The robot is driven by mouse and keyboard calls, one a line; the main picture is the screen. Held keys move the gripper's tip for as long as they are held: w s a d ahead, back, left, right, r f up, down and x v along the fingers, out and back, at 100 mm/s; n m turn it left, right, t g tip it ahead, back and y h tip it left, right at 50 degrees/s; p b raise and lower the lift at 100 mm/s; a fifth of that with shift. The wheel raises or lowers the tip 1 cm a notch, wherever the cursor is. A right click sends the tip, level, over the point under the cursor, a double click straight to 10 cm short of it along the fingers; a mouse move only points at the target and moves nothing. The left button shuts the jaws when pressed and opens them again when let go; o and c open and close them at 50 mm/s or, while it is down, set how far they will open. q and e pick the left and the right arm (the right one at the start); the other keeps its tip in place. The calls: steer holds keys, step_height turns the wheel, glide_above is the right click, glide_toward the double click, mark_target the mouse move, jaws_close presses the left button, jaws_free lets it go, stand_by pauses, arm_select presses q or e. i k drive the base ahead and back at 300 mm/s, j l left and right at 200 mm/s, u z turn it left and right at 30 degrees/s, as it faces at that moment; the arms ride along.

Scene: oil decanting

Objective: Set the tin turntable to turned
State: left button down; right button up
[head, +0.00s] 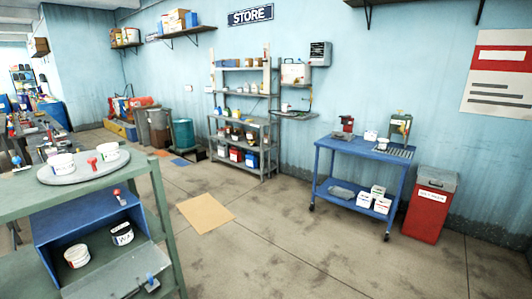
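The tin turntable (85,179) is a round grey disc on the top of a green shelf unit (138,166) at the left of the head view. A white tin (62,163) stands on its left part and another white tin (109,151) on its far right part. A small red knob or handle (92,162) stands up between the tins. I cannot tell from this one frame which way the disc has been rotated. Neither of my grippers is in view.
Below the turntable, a blue open box (88,217) holds two tins. A red-topped lever (118,195) and a blue-topped lever (150,280) are nearby. A blue cart (362,150) and red bin (432,208) stand right. The middle floor is open, with a tan mat (206,210).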

mark_target(89, 164)
steer(key=u, duration=1.3)
